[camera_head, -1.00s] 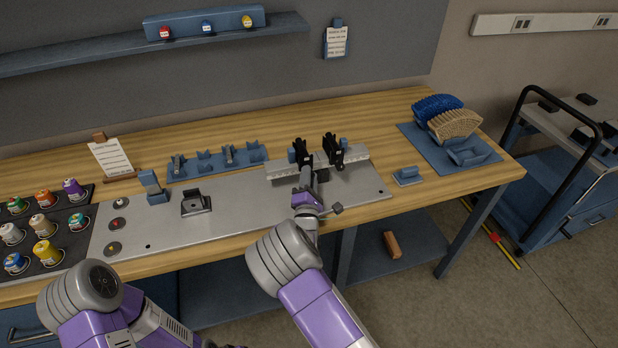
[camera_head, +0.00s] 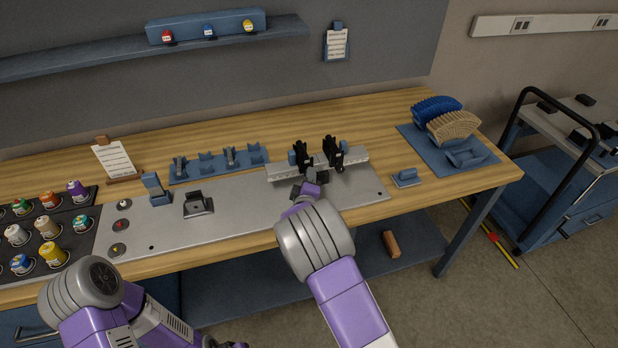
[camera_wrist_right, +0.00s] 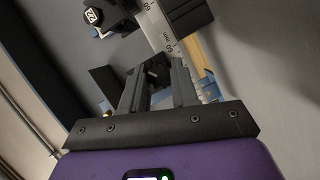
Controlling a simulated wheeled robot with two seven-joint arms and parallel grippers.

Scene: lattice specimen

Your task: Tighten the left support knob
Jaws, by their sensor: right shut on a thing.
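Two black supports stand on a grey rail at the back of the metal plate, the left support (camera_head: 302,156) and the right support (camera_head: 333,153). My right gripper (camera_head: 306,187) is at the front of the left support, partly hidden by my own arm in the head view. In the right wrist view my right gripper (camera_wrist_right: 157,82) has its two fingers around a small black knob (camera_wrist_right: 155,67) and is shut on it. The knob is hidden in the head view.
A blue rack (camera_head: 215,163) stands behind the plate. Several bottles stand at left.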

